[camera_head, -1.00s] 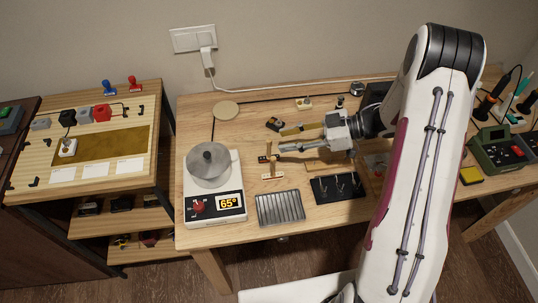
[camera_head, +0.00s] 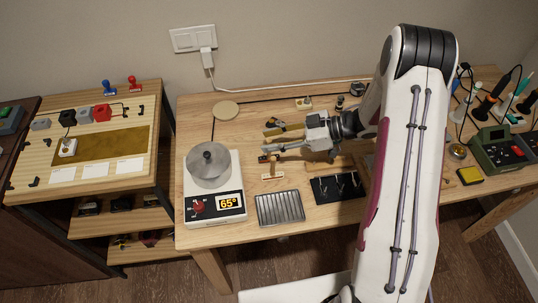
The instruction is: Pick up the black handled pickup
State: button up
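My gripper (camera_head: 266,141) is over the middle of the workbench, its two fingers apart and pointing left, with nothing seen between them. A small dark piece (camera_head: 276,124) lies just beyond the far finger, partly hidden by the gripper. Another small dark piece (camera_head: 262,158) is by the near fingertip, at a light wooden piece that looks like a small neck or stand (camera_head: 273,166). I cannot tell which of these, if either, is the black handled pickup; no handle is clear at this size.
A ridged metal tray (camera_head: 280,208) and a black holder (camera_head: 325,195) lie in front. A small cream-coloured block (camera_head: 304,103) is at the back. Soldering gear (camera_head: 499,150) stands at the right.

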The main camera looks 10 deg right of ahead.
jog(key=shift+w+a+f, duration=0.1)
jog(key=shift+a+f, duration=0.1)
jog(key=shift+a, duration=0.25)
grip_shut()
